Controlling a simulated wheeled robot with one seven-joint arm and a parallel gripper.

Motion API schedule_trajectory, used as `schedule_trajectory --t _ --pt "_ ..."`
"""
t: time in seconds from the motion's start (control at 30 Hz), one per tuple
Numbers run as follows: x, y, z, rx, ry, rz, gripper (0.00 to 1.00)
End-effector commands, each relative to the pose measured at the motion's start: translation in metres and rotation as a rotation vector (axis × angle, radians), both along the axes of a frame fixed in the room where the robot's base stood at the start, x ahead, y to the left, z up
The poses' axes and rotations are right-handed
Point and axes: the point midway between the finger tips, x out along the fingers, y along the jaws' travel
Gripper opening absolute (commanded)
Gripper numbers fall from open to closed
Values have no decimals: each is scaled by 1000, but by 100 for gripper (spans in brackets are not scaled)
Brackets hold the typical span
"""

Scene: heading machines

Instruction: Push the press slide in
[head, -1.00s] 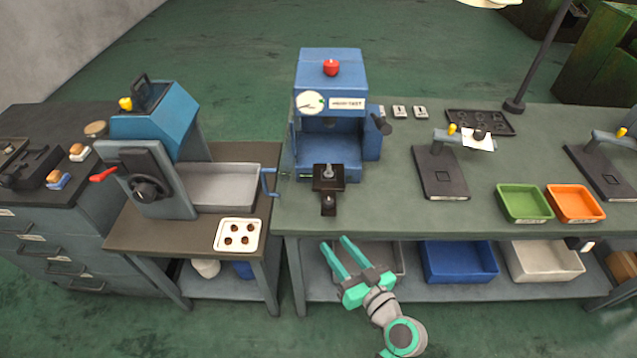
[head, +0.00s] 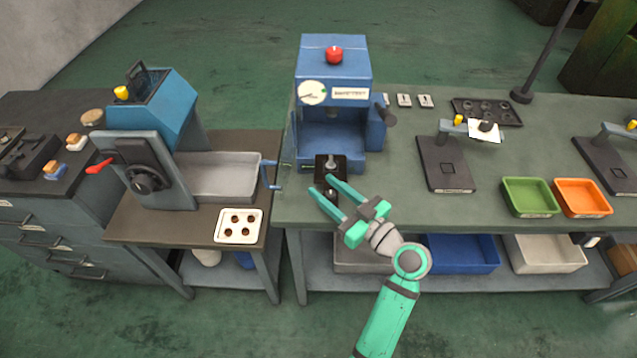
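The blue press (head: 334,105) stands on the green-grey bench, with a red button on top and a gauge on its front. Its black slide (head: 322,171) sticks out at the front of the press opening and carries a small metal piece (head: 331,162). The slide's front handle is partly hidden behind my gripper. My green gripper (head: 322,189) is open, its two fingers apart and pointing up-left at the front of the slide. Nothing shows between the fingers except the handle end behind them; I cannot tell whether they touch it.
A smaller blue machine (head: 155,105) with a grey tray stands on the left table, beside a white plate (head: 238,226). Black stands (head: 445,165) and green (head: 529,196) and orange (head: 582,197) bins are to the right. Bins sit on the shelf below.

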Motion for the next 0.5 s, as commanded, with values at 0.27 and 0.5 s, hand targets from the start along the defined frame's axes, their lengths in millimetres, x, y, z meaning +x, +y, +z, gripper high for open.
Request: schedule_trajectory --t 0.27,0.5 --pt "18 21 0 0 0 4 39" --pt "20 24 0 0 0 7 39"
